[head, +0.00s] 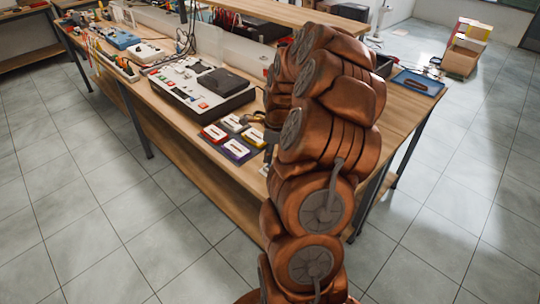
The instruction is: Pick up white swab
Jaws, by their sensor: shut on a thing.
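My gripper (269,142) shows only in part, as dark grey parts at the left edge of my copper-coloured arm, low over the front edge of the wooden table (185,128). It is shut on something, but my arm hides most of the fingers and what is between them. A small pale thing (264,171) shows just below the gripper; it is too small to tell whether it is the white swab. I cannot make out the swab for certain anywhere else.
A blue tray (418,83) lies at the table's right end. The floor (75,215) in front is clear.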

